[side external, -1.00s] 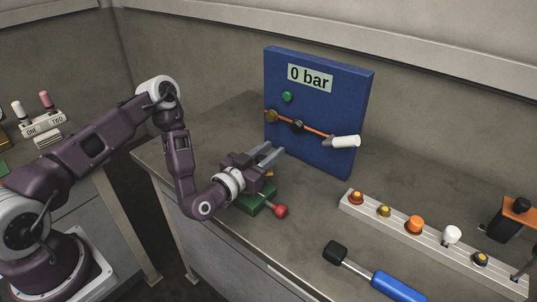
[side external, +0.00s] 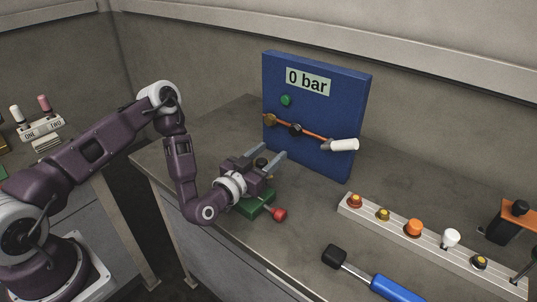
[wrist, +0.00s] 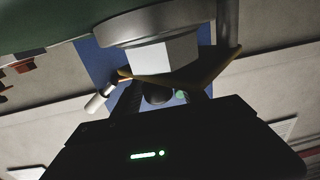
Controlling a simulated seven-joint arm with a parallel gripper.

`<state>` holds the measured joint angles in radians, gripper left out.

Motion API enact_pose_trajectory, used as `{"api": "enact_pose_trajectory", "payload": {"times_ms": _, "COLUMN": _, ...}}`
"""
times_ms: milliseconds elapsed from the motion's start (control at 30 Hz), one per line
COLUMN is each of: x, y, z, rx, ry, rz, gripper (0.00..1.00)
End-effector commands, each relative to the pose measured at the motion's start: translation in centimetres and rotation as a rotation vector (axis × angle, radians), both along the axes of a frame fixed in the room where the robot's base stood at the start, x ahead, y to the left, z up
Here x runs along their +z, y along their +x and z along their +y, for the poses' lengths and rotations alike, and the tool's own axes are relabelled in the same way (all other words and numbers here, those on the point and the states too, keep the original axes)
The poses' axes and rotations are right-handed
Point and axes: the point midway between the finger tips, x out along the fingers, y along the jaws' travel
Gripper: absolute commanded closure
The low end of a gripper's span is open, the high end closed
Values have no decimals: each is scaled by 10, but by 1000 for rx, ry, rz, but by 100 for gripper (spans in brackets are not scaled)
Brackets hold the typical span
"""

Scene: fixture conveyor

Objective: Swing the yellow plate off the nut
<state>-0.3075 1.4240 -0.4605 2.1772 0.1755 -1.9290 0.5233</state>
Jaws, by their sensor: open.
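A green fixture (side external: 254,206) with a red knob (side external: 280,214) stands on the bench beneath my gripper. My gripper (side external: 267,156) is open, its two fingers spread apart and pointing toward the blue panel. A small dark and ochre part (side external: 261,163) shows between the fingers in the side view. In the wrist view, the edge of the yellow plate (wrist: 185,79) lies across a pale faceted block (wrist: 165,55), perhaps the nut, under a grey round piece. A dark round knob (wrist: 158,96) shows between the fingers; I cannot tell whether anything touches. My wrist hides much of the fixture.
A blue panel (side external: 343,100) reading "0 bar" stands behind, with a white-handled lever (side external: 343,145) and a green lamp (side external: 286,100). A strip of buttons (side external: 430,240) and a blue-handled tool (side external: 398,290) lie right. Bare bench lies between fixture and strip.

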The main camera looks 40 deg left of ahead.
Motion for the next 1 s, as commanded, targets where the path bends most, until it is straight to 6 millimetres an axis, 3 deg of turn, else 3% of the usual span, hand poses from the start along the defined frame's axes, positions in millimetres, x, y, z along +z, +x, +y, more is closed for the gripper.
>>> {"api": "enact_pose_trajectory", "payload": {"times_ms": 133, "x": -3, "y": -7, "z": 0, "rx": 0, "ry": 0, "rz": 6, "gripper": 50}}
{"api": "enact_pose_trajectory", "payload": {"times_ms": 367, "x": -10, "y": -37, "z": -4, "rx": -8, "ry": -8, "rz": 27, "gripper": 50}}
{"api": "enact_pose_trajectory", "payload": {"times_ms": 700, "x": -1, "y": -66, "z": -4, "rx": -1, "ry": -4, "rz": 2, "gripper": 50}}
{"api": "enact_pose_trajectory", "payload": {"times_ms": 1000, "x": 0, "y": -71, "z": -4, "rx": 1, "ry": 0, "rz": -1, "gripper": 50}}
